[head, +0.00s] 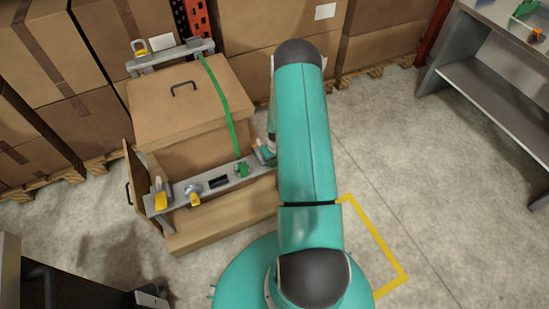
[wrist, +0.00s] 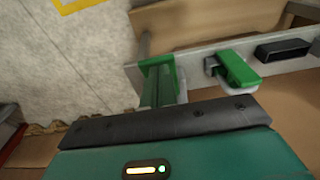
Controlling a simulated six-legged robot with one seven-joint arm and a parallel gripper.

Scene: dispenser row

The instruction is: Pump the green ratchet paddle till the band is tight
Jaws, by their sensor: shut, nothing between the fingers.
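The green ratchet paddle (wrist: 158,72) stands at the end of a grey rail (wrist: 200,62), centred ahead of my gripper (wrist: 165,100) in the wrist view. My gripper is shut and empty, close to the paddle. I cannot tell whether they touch, as the fingertips do not show clearly. In the head view the paddle (head: 266,153) is partly hidden behind my arm. The green band (head: 222,98) runs over a cardboard box (head: 185,105) down to the rail. A smaller green lever (wrist: 238,70) sits beside the paddle on the rail.
The rail also carries a black block (head: 218,182), a yellow-topped knob (head: 194,199) and a yellow paddle (head: 160,194). Stacked cartons (head: 270,60) stand behind. A grey bench (head: 500,70) is at right. Open floor (head: 400,180) with yellow tape lies between.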

